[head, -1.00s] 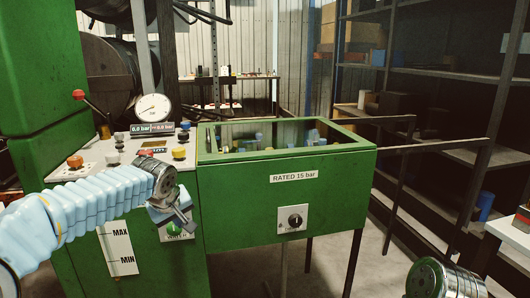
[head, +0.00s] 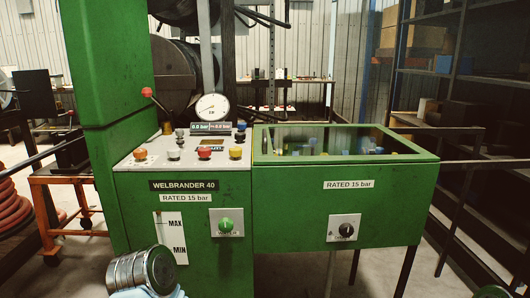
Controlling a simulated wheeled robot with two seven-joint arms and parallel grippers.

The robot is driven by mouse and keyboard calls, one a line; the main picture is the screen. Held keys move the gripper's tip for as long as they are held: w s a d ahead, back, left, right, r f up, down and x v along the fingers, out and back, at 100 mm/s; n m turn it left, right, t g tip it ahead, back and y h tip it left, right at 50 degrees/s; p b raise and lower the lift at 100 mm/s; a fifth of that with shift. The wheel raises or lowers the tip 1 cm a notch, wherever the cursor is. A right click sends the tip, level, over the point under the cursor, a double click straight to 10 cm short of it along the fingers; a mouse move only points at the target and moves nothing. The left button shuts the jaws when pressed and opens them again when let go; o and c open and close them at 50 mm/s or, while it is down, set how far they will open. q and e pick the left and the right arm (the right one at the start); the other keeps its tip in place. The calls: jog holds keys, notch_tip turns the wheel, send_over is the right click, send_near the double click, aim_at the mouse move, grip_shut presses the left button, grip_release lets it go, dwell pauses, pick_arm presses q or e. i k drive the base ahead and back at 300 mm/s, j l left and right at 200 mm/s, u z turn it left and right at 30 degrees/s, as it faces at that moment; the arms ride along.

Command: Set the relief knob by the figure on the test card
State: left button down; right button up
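A black round knob (head: 346,230) sits on a white plate on the front of the green tank at the right. A green knob (head: 226,224) sits on another white plate on the cabinet front. Their small labels are too blurred to read, so I cannot tell which is the relief knob. I cannot make out a test card. Plates reading "RATED 15 bar" are on the cabinet (head: 186,198) and on the tank (head: 348,184). A dial gauge (head: 212,107) stands above a display (head: 211,127) that seems to read 0.0 bar. Neither gripper shows; only my arm parts show at the bottom edge.
The sloped panel holds a red button (head: 204,152), an orange knob (head: 140,154), a yellow knob (head: 236,152) and a red-tipped lever (head: 147,92). A MAX/MIN gauge strip (head: 170,238) is below. An orange cart (head: 65,205) stands left; dark shelving (head: 470,100) stands right.

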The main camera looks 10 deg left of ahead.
aim_at(140, 153)
jog(key=u, duration=1.25)
